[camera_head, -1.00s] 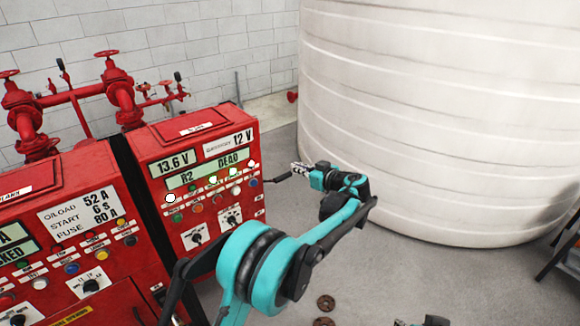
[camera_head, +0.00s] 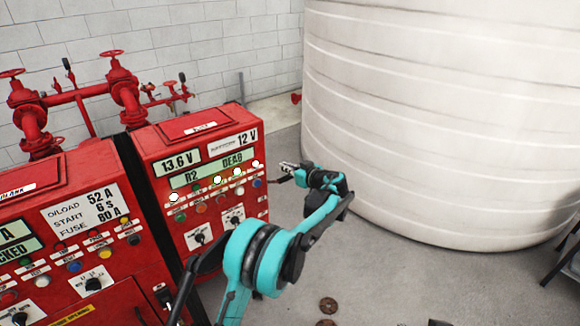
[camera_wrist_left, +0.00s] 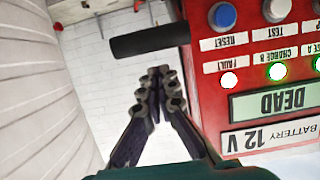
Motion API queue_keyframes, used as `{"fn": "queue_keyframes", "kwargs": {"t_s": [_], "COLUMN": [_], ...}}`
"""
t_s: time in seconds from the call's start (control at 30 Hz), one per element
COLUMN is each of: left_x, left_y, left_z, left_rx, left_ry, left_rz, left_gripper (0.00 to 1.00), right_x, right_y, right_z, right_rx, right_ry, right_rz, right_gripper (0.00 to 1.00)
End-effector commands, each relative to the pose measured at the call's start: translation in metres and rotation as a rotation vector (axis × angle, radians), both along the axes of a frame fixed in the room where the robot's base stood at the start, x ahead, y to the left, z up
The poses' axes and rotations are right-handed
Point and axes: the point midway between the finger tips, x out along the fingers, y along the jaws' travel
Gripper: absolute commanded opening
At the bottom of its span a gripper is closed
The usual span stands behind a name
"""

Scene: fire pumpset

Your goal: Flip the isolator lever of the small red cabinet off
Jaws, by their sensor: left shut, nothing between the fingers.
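The small red cabinet (camera_head: 181,150) stands in the middle left of the head view, its front carrying displays, lamps and knobs. Its isolator lever (camera_head: 279,180) is a dark handle sticking out from the cabinet's right side. In the left wrist view, which is upside down, the lever (camera_wrist_left: 150,40) is a black bar reaching out sideways from the red cabinet (camera_wrist_left: 197,75). My left gripper (camera_head: 286,167) is shut and empty, close by the lever. In the wrist view its fingertips (camera_wrist_left: 158,76) appear just short of the bar; contact cannot be told. My right gripper is not seen.
A larger red cabinet (camera_head: 75,210) stands at the left. Red pipes with valve wheels (camera_head: 118,85) rise behind. A big white tank (camera_head: 435,120) fills the right. Rusty discs (camera_head: 328,305) lie on the grey floor, which is otherwise mostly clear between cabinet and tank.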

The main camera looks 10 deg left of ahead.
Motion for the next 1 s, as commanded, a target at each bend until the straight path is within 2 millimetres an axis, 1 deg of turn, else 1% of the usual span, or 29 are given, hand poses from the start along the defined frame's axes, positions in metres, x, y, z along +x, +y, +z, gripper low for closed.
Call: {"fn": "queue_keyframes", "kwargs": {"t_s": [0.03, 0.1, 0.2, 0.67, 0.77, 0.87, 1.0], "left_x": [-0.002, -0.005, -0.007, -0.009, -0.010, -0.012, -0.017], "left_y": [-0.003, -0.006, -0.008, -0.010, -0.012, -0.015, -0.022], "left_z": [-0.006, -0.012, -0.016, -0.019, -0.022, -0.029, -0.044], "left_rx": [0.000, 0.000, 0.000, 0.003, 0.015, 0.040, 0.098], "left_ry": [0.000, 0.000, 0.000, -0.002, -0.011, -0.031, -0.077], "left_rz": [0.000, 0.001, 0.002, 0.002, 0.001, 0.001, 0.000], "left_gripper": [0.00, 0.00, 0.00, 0.00, 0.00, 0.00, 0.00], "right_x": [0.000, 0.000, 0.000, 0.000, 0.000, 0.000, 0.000], "right_y": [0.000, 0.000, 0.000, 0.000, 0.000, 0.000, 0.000], "right_z": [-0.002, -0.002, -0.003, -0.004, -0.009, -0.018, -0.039], "right_rx": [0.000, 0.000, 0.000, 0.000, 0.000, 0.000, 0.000], "right_ry": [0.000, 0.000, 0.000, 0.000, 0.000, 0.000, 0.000], "right_rz": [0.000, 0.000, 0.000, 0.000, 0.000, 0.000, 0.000], "right_gripper": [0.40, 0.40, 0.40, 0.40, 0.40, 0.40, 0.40]}}
